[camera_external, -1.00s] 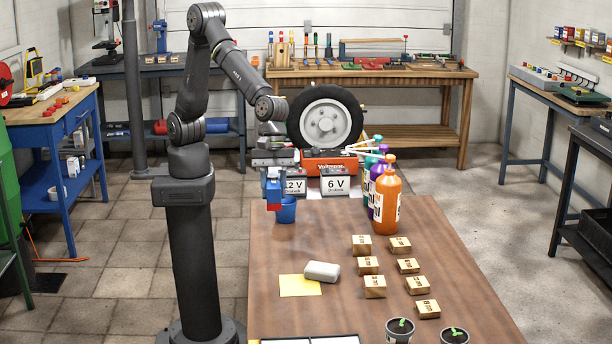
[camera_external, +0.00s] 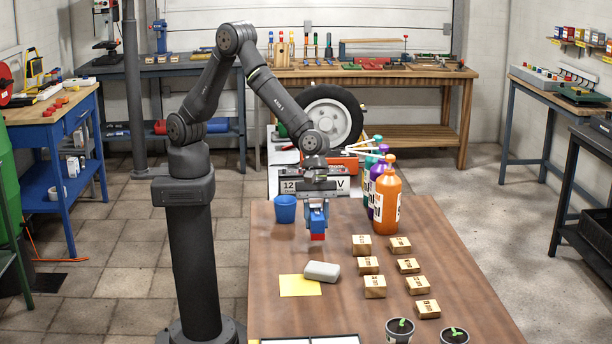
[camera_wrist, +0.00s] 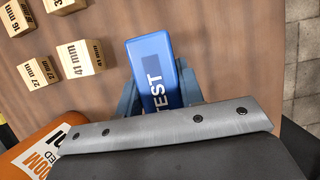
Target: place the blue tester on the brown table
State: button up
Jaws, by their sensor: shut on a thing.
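The blue tester (camera_wrist: 155,66), with white lettering "TEST" on its side, is held in my gripper (camera_external: 318,208). In the external view the tester (camera_external: 318,222) hangs below the fingers, blue with a red lower end. It is over the back part of the brown table (camera_external: 285,245), apparently above the surface; the exact height is hard to tell. In the wrist view my gripper's fingers (camera_wrist: 160,100) close on both sides of the tester.
A blue cup (camera_external: 285,209) stands left of the tester. An orange bottle (camera_external: 386,205) stands to its right. Several wooden blocks (camera_external: 375,287), a grey bar (camera_external: 322,271) and a yellow sheet (camera_external: 300,285) lie nearer the front. Table between cup and blocks is bare.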

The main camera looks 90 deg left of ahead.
aim_at(316, 208)
jog(key=shift+f, duration=1.9)
jog(key=shift+f, duration=0.2)
jog(key=o, duration=1.1)
jog(key=shift+r, duration=0.1)
jog(key=v, duration=1.2)
jog(key=shift+r, duration=0.1)
